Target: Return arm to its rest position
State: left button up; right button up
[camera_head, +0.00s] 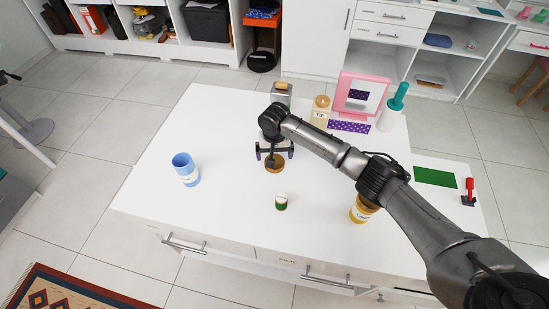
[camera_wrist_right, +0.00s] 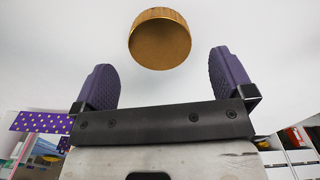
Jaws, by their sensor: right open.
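My right arm reaches in from the right in the head view. Its gripper (camera_head: 274,156) is over the white table, above a round brown-gold object (camera_head: 274,165). In the right wrist view the gripper (camera_wrist_right: 163,80) is open, with two purple fingers wide apart. The round gold-brown object (camera_wrist_right: 160,38) lies ahead of the fingertips, apart from both fingers, and nothing is between the fingers. My left gripper does not show in either view.
On the white table (camera_head: 225,120) stand a blue cup (camera_head: 185,169), a small green-and-white jar (camera_head: 281,201), a yellow jar (camera_head: 361,210), a pink frame (camera_head: 362,95) and a teal-topped bottle (camera_head: 393,108). A green mat (camera_head: 436,177) and a red item (camera_head: 469,190) lie right. The front-left tabletop is clear.

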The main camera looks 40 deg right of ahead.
notch_tip(320, 180, up, 8)
jog(key=p, duration=0.1)
jog(key=shift+f+p, duration=0.25)
jog(key=shift+p, duration=0.05)
